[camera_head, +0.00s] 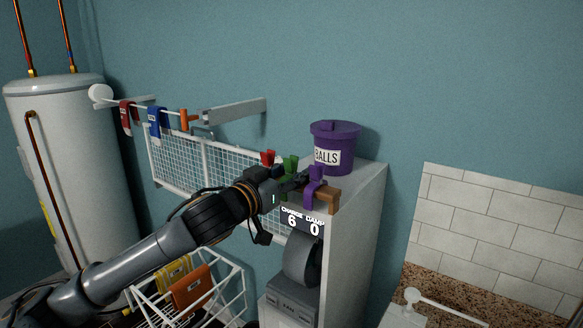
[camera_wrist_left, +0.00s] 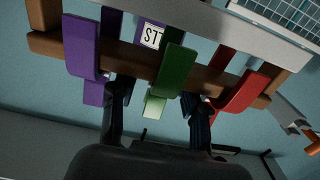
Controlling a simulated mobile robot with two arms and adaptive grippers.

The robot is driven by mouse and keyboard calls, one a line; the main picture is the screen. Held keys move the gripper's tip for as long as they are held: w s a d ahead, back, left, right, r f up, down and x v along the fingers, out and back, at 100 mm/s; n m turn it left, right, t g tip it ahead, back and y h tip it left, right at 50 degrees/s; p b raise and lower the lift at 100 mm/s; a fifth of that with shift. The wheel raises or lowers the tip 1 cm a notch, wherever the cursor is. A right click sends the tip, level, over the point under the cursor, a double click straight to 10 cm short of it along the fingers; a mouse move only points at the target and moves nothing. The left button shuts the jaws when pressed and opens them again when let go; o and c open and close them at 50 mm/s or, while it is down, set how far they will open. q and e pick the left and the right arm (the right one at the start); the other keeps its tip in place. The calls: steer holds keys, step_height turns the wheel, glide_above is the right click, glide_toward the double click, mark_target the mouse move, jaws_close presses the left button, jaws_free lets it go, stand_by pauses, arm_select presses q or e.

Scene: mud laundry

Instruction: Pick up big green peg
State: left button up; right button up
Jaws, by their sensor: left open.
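The big green peg (camera_head: 290,163) hangs on a brown wooden rail (camera_head: 326,194) between a purple peg (camera_head: 315,188) and a red peg (camera_head: 268,157). My left gripper (camera_head: 292,183) is at the rail, in front of the green peg, and hides its lower part in the head view. In the left wrist view, the open fingers of the left gripper (camera_wrist_left: 158,92) stand on either side of the green peg (camera_wrist_left: 172,82). One finger is close to the purple peg (camera_wrist_left: 84,50), the other close to the red peg (camera_wrist_left: 243,92). I cannot tell whether they touch. My right gripper is not in view.
A purple bucket (camera_head: 335,150) labelled BALLS stands on the white cabinet behind the rail. A wire rack (camera_head: 206,163) and a drying bar with hanging cloths (camera_head: 157,122) are at left. A white wire basket (camera_head: 238,284) sits below my arm.

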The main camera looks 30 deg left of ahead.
arm_select(q)
steer(key=shift+s, duration=0.1)
steer(key=shift+c, duration=0.5)
steer(key=c, duration=0.8)
steer(key=shift+r, duration=0.1)
steer(key=shift+c, duration=0.2)
